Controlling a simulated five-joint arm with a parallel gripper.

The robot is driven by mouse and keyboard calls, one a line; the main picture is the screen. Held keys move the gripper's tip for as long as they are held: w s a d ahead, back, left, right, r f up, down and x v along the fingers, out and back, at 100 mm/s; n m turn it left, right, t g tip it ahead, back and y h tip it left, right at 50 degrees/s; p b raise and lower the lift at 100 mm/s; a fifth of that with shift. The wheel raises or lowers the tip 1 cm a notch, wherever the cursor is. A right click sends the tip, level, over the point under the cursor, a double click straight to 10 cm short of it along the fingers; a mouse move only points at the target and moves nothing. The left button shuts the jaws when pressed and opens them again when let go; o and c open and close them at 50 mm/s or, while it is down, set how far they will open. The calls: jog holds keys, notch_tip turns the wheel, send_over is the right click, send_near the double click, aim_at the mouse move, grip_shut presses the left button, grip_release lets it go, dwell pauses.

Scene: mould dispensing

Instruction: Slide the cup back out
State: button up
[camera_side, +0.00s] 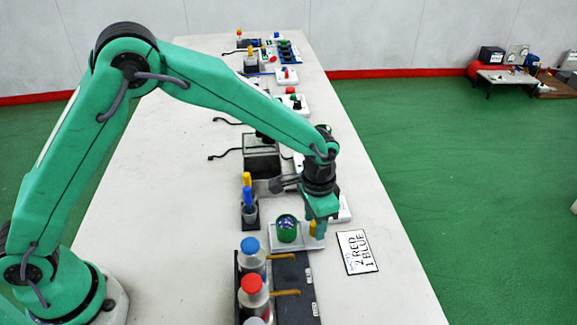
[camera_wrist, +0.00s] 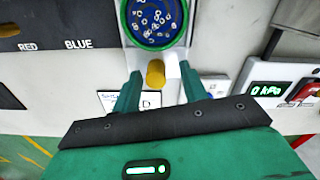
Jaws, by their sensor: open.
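The green-rimmed cup (camera_side: 286,228) stands on a pale plate (camera_side: 282,248); the wrist view shows the cup (camera_wrist: 157,20) at the top with dark blue contents and several small pale rings. A yellow peg (camera_wrist: 155,73) stands on a pale piece beside the cup; it also shows in the side view (camera_side: 312,228). My gripper (camera_wrist: 161,80) is open, with one green finger on either side of the yellow peg and gaps visible. In the side view my gripper (camera_side: 321,229) hangs low, just right of the cup, and partly hides the plate.
A dark rack (camera_side: 290,285) with blue-capped (camera_side: 250,247) and red-capped bottles (camera_side: 252,284) and yellow levers stands in front. A card reading "2 RED 1 BLUE" (camera_side: 357,252) lies to the right. A "0 kPa" gauge (camera_wrist: 270,90) is beside my gripper. Blue and yellow pens stand left.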

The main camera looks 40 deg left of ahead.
notch_tip(320, 180, up, 7)
jog(key=shift+w+r, duration=0.1)
dwell(0.4)
jog(key=shift+r, duration=0.1)
jog(key=shift+a+r, duration=0.15)
jog(key=shift+a, duration=0.05)
jog(key=s+a+r+n+t, duration=0.3)
jog(key=s+a+r, duration=0.5)
jog(key=a+r, duration=0.5)
jog(key=s+a+n+t, duration=0.1)
jog(key=s+a, duration=0.3)
jog(key=s, duration=0.3)
jog(key=s+a+r+n+t, duration=0.1)
jog(key=s+a+n, duration=0.1)
jog(key=s+a, duration=0.3)
jog(key=shift+s+a+r+t, duration=0.2)
jog(key=shift+s+a+t, duration=0.1)
jog(key=shift+s, duration=0.95)
